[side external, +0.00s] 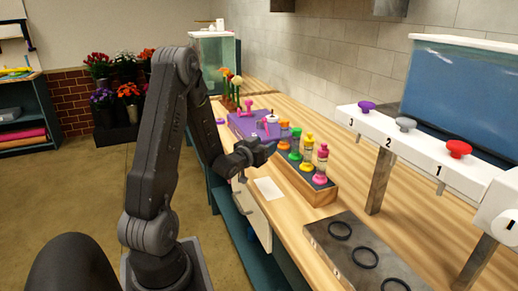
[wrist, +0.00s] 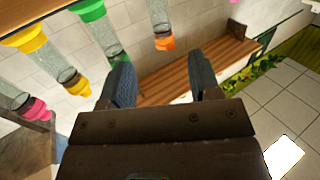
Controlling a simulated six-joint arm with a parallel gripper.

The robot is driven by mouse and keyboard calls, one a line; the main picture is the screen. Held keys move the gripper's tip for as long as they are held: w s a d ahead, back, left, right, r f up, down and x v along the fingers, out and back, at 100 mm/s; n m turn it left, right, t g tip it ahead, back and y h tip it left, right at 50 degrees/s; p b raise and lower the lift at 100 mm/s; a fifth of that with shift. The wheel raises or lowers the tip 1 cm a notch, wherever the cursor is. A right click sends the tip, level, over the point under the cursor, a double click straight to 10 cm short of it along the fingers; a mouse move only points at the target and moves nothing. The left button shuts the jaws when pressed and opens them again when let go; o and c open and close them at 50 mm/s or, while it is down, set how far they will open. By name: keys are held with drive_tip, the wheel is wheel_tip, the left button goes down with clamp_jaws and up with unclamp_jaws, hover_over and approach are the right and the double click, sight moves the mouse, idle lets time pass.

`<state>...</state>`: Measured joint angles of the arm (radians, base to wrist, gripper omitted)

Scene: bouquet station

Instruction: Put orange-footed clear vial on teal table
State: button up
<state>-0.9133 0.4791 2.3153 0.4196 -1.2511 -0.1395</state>
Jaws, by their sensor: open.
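The orange-footed clear vial shows in the wrist view (wrist: 162,22), its orange foot just beyond and between my fingertips. In the side external view its orange top (side external: 284,125) shows at the far end of a row of vials in a wooden rack (side external: 322,197); its lower part is hard to make out. My gripper (wrist: 161,75) is open with nothing between its fingers. In the side external view my gripper (side external: 265,152) is at the rack's left side, near that vial. I cannot tell which surface is the teal table; a teal shelf unit (side external: 62,118) stands at far left.
Green (side external: 295,143), yellow (side external: 308,152) and pink (side external: 321,163) vials stand nearer in the rack. A purple box (side external: 243,126) is behind my gripper. A dark plate with rings (side external: 335,260) lies in front, and a white dispenser with numbered knobs (side external: 415,142) stands at right.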

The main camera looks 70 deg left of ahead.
drive_tip(key=d+r+m+g+h, duration=0.2)
drive_tip(key=d+r, duration=0.2)
drive_tip(key=d, duration=0.5)
drive_tip(key=d+r+m+g+h, duration=0.1)
drive_tip(key=d+r+g+h, duration=0.2)
drive_tip(key=d, duration=0.7)
drive_tip(key=s+d+r+m+g+h, duration=0.3)
drive_tip(key=s+d+g+h, duration=0.1)
drive_tip(key=s+d, duration=1)
drive_tip(key=shift+s+d+g, duration=0.3)
drive_tip(key=shift+s+g, duration=0.2)
drive_tip(key=shift+s, duration=0.45)
drive_tip(key=shift+o, duration=0.4)
drive_tip(key=shift+w, duration=0.1)
